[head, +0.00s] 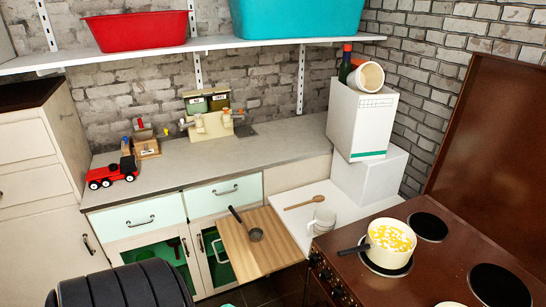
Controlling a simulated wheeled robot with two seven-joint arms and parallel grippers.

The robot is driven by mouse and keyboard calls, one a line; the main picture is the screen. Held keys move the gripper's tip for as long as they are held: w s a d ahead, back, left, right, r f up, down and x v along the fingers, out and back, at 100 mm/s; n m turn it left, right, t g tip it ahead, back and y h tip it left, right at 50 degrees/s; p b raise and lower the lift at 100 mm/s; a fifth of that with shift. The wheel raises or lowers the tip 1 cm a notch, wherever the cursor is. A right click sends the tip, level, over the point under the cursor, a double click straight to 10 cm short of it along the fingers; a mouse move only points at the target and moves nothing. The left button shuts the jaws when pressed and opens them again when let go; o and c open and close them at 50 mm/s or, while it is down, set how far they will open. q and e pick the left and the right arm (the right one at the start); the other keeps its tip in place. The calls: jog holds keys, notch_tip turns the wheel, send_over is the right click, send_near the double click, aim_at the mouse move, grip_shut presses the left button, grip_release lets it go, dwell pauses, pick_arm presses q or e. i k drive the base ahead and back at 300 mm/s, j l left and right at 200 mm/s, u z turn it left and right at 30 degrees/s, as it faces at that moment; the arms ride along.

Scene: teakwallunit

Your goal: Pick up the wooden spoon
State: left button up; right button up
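The wooden spoon (304,202) lies flat on a white surface (285,222) in the middle right of the head view. Its bowl end is at the right and its handle points left. A white mug (323,218) stands close by, just in front and to the right of the spoon. Nothing covers the spoon. Neither of my grippers shows in the head view.
A wooden board (275,258) left of the white surface bears a dark ladle (255,233). At the right, a pot (388,244) with yellow and white contents stands on the brown stove (440,270). White boxes (370,174) stand behind the spoon. A shelf (270,41) runs above.

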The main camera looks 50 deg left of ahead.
aim_at(316, 199)
jog(key=u, duration=1.35)
